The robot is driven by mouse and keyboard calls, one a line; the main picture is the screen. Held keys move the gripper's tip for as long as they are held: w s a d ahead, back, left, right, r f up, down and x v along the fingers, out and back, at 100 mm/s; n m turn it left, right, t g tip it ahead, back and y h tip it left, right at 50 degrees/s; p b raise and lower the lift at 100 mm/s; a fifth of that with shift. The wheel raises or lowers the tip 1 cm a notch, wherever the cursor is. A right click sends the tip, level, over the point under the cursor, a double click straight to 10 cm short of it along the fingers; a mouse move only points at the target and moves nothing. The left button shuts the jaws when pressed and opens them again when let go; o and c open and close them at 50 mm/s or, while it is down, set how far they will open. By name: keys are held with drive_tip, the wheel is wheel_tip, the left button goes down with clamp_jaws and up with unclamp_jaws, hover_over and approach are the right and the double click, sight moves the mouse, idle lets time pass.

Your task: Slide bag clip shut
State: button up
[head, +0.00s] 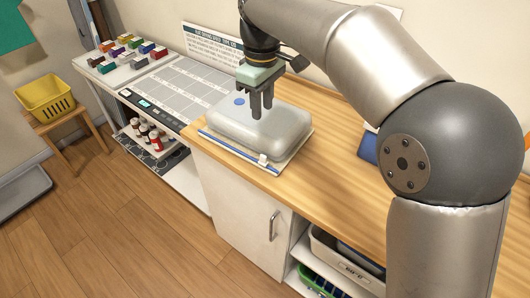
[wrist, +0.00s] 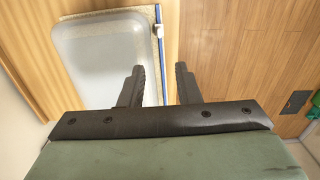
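A translucent grey bag (head: 275,124) with rounded edges lies flat on the wooden counter. A thin blue clip strip (head: 232,150) runs along its front edge. A small white slider (head: 263,159) sits on the strip toward its right end. In the wrist view, the bag (wrist: 98,58) is at left, with the blue strip (wrist: 161,55) along its right side and the white slider (wrist: 158,28) near the top. My gripper (head: 262,115) is over the bag, pointing down. In the wrist view, its fingers (wrist: 160,78) are apart with nothing gripped, one on each side of the strip's line.
A labelled grid panel (head: 180,90) lies left of the bag. Small coloured blocks (head: 125,52) and a yellow basket (head: 45,98) are further left. A blue item (head: 368,148) lies on the counter by my arm. The counter (head: 325,170) right of the bag is mostly clear.

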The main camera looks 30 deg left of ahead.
sight(263, 155)
wheel_tip(263, 155, down, 16)
drive_tip(key=shift+d+p, duration=0.1)
drive_tip(key=shift+p, duration=0.2)
clamp_jaws()
